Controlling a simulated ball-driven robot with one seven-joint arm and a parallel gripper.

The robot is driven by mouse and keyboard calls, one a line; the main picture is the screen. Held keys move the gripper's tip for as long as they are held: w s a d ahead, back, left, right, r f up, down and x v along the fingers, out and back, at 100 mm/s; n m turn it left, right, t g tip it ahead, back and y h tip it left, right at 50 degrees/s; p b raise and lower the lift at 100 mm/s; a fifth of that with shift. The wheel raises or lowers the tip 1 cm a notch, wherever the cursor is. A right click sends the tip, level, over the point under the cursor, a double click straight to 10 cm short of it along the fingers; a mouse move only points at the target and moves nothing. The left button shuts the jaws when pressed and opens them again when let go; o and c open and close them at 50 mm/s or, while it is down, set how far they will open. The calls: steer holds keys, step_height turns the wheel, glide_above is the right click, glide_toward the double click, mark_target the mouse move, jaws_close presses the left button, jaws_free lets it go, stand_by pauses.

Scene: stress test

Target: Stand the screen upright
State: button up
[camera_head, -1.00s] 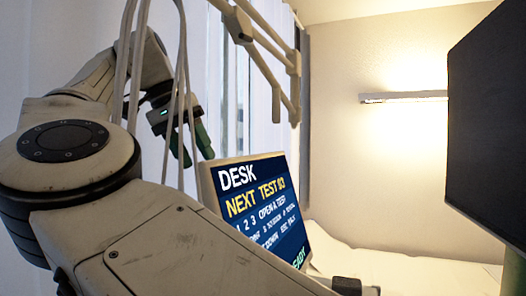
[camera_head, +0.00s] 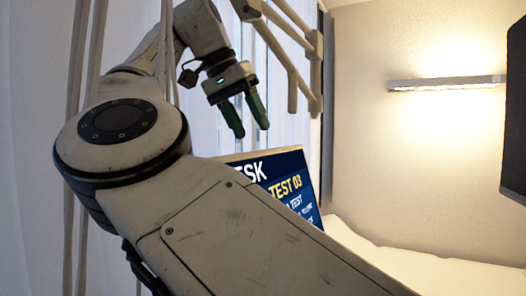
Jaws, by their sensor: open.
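The screen (camera_head: 292,186) is a pale-framed panel with a dark blue face and white and yellow lettering. It stands low in the middle of the head view, its top edge slanting in the picture. My arm hides its left and lower parts, so its foot is not visible and I cannot tell how far it leans. My gripper (camera_head: 251,131) has two green fingers, spread apart with nothing between them. It points down above the screen's top edge in the picture and appears apart from it.
A jointed pale arm-like stand (camera_head: 290,55) hangs behind my gripper, near the window blinds. A dark panel (camera_head: 516,110) is at the right edge. A lit wall lamp (camera_head: 447,84) is on the back wall. A white surface (camera_head: 400,262) extends at the lower right.

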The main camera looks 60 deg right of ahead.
mark_target(262, 151)
steer(key=shift+x, duration=3.45)
steer(key=shift+c, duration=0.2)
jaws_close()
